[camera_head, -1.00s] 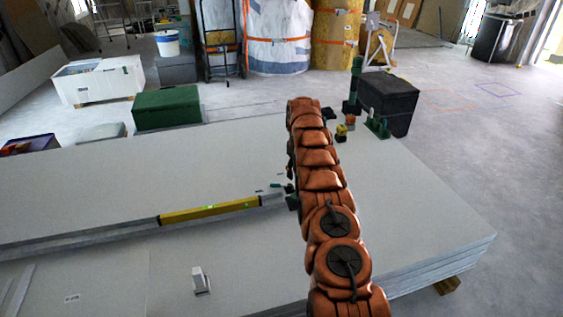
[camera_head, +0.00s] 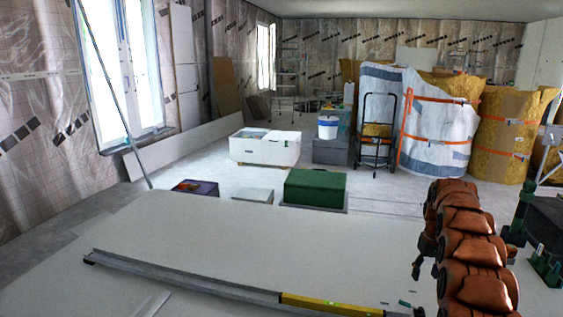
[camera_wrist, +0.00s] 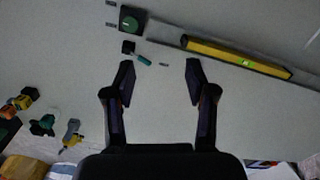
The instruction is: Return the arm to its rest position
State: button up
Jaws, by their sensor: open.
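My arm, covered in orange-brown segments, rises at the right of the head view over the stack of panels (camera_head: 230,240). My gripper (camera_wrist: 160,82) shows in the wrist view with its two dark fingers apart and nothing between them. It is above the pale panel surface (camera_wrist: 60,60). In the head view the gripper itself cannot be made out clearly.
A yellow level (camera_head: 330,305) lies along a long grey rail (camera_head: 185,280) on the panels. A green box (camera_head: 315,187), a white crate (camera_head: 265,147) and a hand truck (camera_head: 377,135) stand beyond. Several small tools (camera_wrist: 42,125) lie at left in the wrist view.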

jog(key=s+a+r+p, duration=0.6)
jog(key=s+a+r, duration=0.25)
jog(key=r, duration=0.45)
jog(key=s+a+r+p, duration=0.5)
jog(key=s+a+r, duration=0.3)
jog(key=s+r, duration=0.3)
jog(key=s+a+r+p, duration=0.3)
jog(key=s, duration=0.7)
jog(key=s+a+r+g+p, duration=0.1)
jog(key=s+a+r+p, duration=0.2)
jog(key=s, duration=0.6)
jog(key=s+a+r+p, duration=0.3)
jog(key=s+p, duration=0.2)
jog(key=s, duration=0.5)
jog(key=shift+s+a+r+m, duration=0.3)
jog(key=shift+a+r, duration=0.05)
